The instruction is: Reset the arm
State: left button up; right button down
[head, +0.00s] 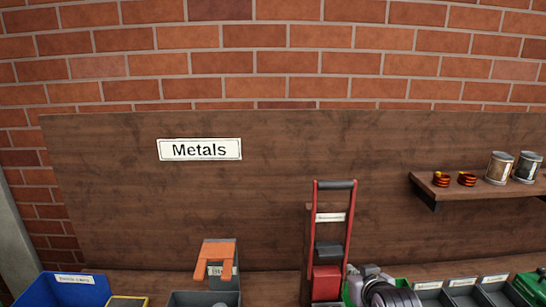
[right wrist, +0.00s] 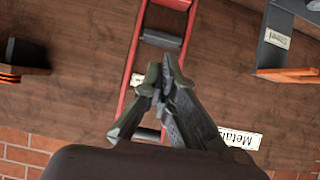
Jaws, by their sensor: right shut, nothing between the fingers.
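My right gripper (head: 362,277) shows at the bottom of the head view, right of the red frame, with my dark round wrist beside it. In the right wrist view my right gripper (right wrist: 162,78) is shut, its fingertips together with nothing between them. It appears in front of the red frame there; I cannot tell the gap. My left gripper is in neither view.
A red upright frame (head: 316,240) with black bars stands against the wooden back panel (head: 110,210). A grey labelled stand with an orange part (head: 215,252) is left of it. A blue bin (head: 75,290) is far left. A shelf (head: 432,188) holds cans and coils.

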jog(key=s+f+g, duration=0.3)
jog(key=s+f, duration=0.3)
jog(key=s, duration=0.6)
jog(key=s+f+n+g, duration=0.15)
jog(key=s+f, duration=0.35)
jog(key=s, duration=0.7)
jog(key=s+f+g, duration=0.4)
jog(key=s+f, duration=0.2)
jog(key=s, duration=0.6)
notch_tip(320, 180, down, 33)
jog(key=b, duration=0.8)
jog(key=s+d+f+g+b, duration=0.1)
jog(key=s+f+b, duration=0.2)
jog(key=s+f, duration=0.5)
jog(key=s+d+f+g+b, duration=0.1)
jog(key=s+d+f+b, duration=0.1)
jog(key=s+f, duration=0.7)
notch_tip(320, 180, down, 6)
jog(key=shift+f+b, duration=0.25)
jog(key=shift+b, duration=0.5)
